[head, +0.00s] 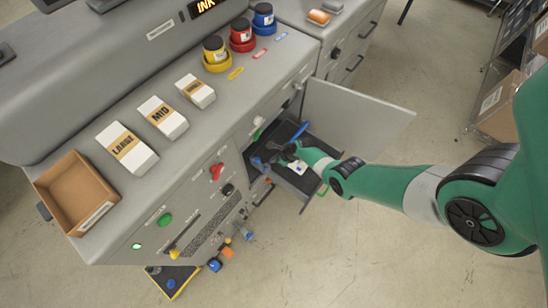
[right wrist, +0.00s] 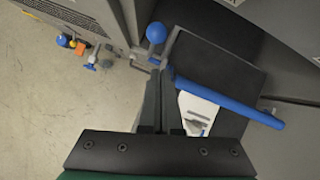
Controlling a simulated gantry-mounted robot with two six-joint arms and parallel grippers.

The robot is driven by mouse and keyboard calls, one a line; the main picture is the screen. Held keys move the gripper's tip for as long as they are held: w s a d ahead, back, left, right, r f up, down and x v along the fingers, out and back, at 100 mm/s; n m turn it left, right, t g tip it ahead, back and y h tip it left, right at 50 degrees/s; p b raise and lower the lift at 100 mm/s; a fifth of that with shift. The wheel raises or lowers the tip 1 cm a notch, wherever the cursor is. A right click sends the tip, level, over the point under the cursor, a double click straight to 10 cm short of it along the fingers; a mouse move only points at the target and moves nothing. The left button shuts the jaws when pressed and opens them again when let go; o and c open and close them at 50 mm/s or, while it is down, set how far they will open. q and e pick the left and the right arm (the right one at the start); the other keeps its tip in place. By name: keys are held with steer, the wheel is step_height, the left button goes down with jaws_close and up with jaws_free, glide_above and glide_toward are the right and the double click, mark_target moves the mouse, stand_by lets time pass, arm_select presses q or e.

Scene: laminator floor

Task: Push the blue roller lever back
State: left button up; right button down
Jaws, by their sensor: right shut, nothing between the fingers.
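In the right wrist view, a blue ball knob (right wrist: 156,33) sits on a short stem just beyond my right fingertips. A long blue bar (right wrist: 228,97) runs from beside the fingertips down to the right across the open bay. I cannot tell for sure which one is the roller lever. In the head view, the blue bar (head: 299,131) rises at the bay's opening. My right gripper (head: 276,152) reaches into the bay, and its fingers (right wrist: 158,75) are shut and empty. I cannot tell whether the fingertips touch blue parts. My left gripper is out of view.
The bay's grey door (head: 355,115) stands open behind my right arm. A dark tray (head: 297,180) juts from the bay, with a white labelled item (right wrist: 198,112) in it. Paper boxes and ink pots (head: 216,53) stand on the machine top. The floor (head: 380,240) in front is mostly clear.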

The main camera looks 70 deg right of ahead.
arm_select(q)
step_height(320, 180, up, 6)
steer(key=p, duration=0.4)
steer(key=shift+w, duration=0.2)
arm_select(e)
step_height(320, 180, up, 8)
steer(key=w+d, duration=0.1)
steer(key=shift+w+r, duration=0.25)
